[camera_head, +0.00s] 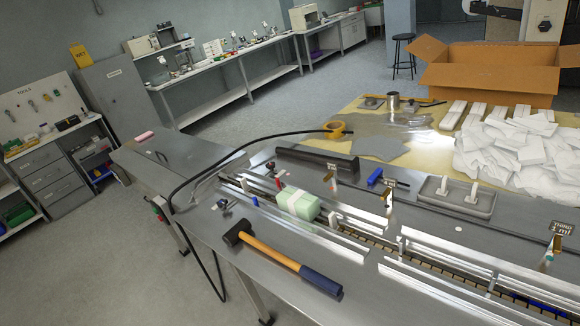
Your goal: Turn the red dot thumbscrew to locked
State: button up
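The machine bed (300,262) is a long steel table with guide rails running from the left middle to the lower right. Several small upright brackets with knobs stand along the rails: one (278,182) near the left end, one (331,180) in the middle, one (389,197) right of it and one (549,257) at far right. Small red spots seem to show on some of them, but they are too small to tell which is the red dot thumbscrew or how it is turned. A pale green wrapped block (297,203) sits between the rails. My gripper is not in view.
A hammer (282,258) lies on the front of the bed. A black hose (215,160) arches over the left end. A grey tray (455,197) and a blue-handled tool (375,177) lie behind the rails. White packs (515,145) and a cardboard box (490,75) are at back right.

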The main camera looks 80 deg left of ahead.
aim_at(270, 166)
jog(key=u, duration=2.65)
jog(key=k, duration=1)
jog(key=u, duration=0.65)
jog(key=i, duration=1.4)
jog(key=z, duration=0.75)
jog(key=i, duration=1.15)
jog(key=z, duration=1.1)
jog(key=i, duration=0.6)
jog(key=z, duration=0.4)
